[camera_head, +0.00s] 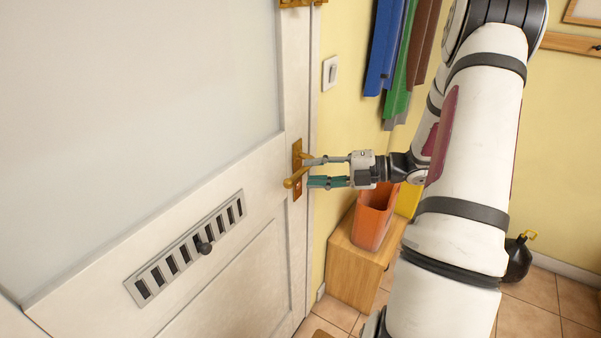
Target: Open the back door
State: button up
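The back door (210,112) is a white door with a large pale panel, filling the left of the head view. It looks shut against its frame. Its brass handle (296,179) with a back plate sits at the door's right edge. My gripper (316,171) reaches in from the right, level with the handle. Its two fingers are apart, one above the other, with the tips at the handle plate. The lever's end sticks out to the left of the fingers. I cannot tell whether the fingers touch the handle.
A grey vent (188,248) with a dark knob is on the lower door. An orange bin (374,218) stands on a wooden cabinet (352,268) right of the door. Blue, green and brown cloths (400,50) hang on the yellow wall near a light switch (330,73). A dark bottle (518,258) stands on the tiles.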

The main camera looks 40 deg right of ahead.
aim_at(303, 173)
jog(key=shift+x, duration=2.15)
grip_shut()
